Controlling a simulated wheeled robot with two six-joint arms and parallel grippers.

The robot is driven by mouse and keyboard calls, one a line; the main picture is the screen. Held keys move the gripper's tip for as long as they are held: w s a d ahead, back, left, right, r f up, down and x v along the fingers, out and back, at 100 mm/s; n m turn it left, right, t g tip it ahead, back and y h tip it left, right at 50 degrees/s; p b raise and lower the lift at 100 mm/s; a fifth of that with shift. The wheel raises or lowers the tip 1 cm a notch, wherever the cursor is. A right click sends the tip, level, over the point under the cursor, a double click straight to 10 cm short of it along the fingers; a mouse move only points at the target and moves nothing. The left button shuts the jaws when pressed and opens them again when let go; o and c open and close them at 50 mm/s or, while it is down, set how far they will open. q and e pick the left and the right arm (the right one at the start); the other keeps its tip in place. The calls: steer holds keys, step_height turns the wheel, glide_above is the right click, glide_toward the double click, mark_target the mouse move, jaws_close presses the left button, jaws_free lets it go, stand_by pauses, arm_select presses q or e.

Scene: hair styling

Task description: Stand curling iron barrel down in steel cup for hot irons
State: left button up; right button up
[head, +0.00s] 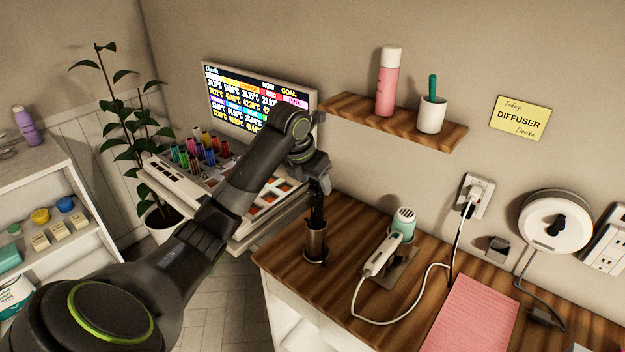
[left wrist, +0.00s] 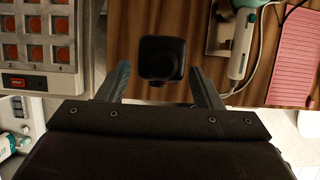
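The steel cup (head: 315,246) stands on the wooden counter near its left end. A dark upright thing (head: 317,216), apparently the curling iron's handle, rises from the cup; its barrel is hidden. In the left wrist view, a black rounded-square end (left wrist: 162,58) shows between my fingers, with a gap on each side. My left gripper (head: 317,187) is above the cup, pointing down at the handle. Its fingers (left wrist: 159,72) are spread open in the left wrist view. My right gripper is not in view.
A mint and white hair dryer (head: 382,254) with a white cord lies right of the cup. A pink pad (head: 473,318) lies farther right. A tray of colored items (head: 262,205) is to the left. A wall shelf (head: 350,113) holds a pink bottle and white cup.

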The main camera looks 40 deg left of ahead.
arm_select(q)
steer(key=shift+f, duration=0.1)
steer(key=p+v, duration=0.8)
steer(key=v, duration=0.9)
steer(key=shift+r, duration=0.2)
steer(key=shift+s+d, duration=0.1)
stand_by(0.4)
